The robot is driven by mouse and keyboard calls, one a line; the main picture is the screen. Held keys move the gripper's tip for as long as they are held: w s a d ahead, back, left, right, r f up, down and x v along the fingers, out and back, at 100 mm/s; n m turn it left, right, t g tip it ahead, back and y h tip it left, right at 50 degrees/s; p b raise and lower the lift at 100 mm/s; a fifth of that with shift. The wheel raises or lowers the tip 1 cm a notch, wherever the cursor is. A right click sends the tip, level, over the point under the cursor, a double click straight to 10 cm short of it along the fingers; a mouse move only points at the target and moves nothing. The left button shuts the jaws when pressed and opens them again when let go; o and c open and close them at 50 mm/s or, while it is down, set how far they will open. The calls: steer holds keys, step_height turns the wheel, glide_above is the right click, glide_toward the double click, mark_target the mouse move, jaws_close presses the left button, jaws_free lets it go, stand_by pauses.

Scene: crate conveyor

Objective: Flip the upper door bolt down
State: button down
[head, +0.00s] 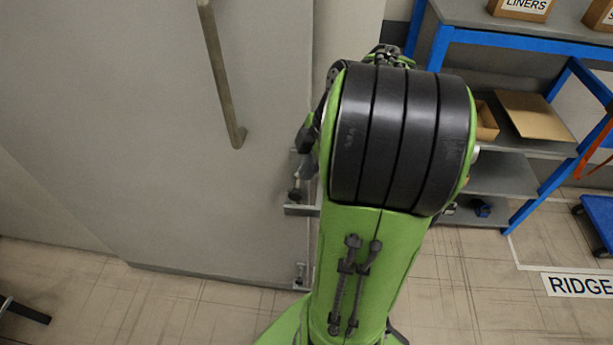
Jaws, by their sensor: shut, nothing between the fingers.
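The upper door bolt (296,192) is at the right edge of the large grey door, left of my arm. It has a dark knob and a pale metal bracket below it. A dark part that looks like the end of my gripper (305,141) shows beside my green arm, just above the bolt. The gripper is shut and empty. Most of it is hidden behind my arm, and I cannot tell whether it touches the bolt. A second, lower bolt (300,273) sits near the foot of the door.
The grey door (150,130) fills the left side and carries a long bar handle (222,75). On the right stands a blue-framed shelf (500,38) with cardboard boxes. A blue cart (600,215) is at the far right. Tiled floor between shelf and cart is open.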

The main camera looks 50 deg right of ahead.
steer(key=p+v, duration=0.1)
steer(key=v, duration=0.4)
steer(key=shift+s, duration=0.1)
steer(key=s+a+r+m+t+h+p, duration=0.1)
steer(key=s+a+m, duration=0.2)
steer(key=a+m, duration=0.3)
steer(key=s+a+r+m+t+h, duration=0.1)
steer(key=a+m, duration=0.4)
steer(key=a, duration=0.8)
steer(key=shift+s+r+m+p, duration=0.4)
steer(key=shift+s+r, duration=0.1)
steer(key=shift+s, duration=0.45)
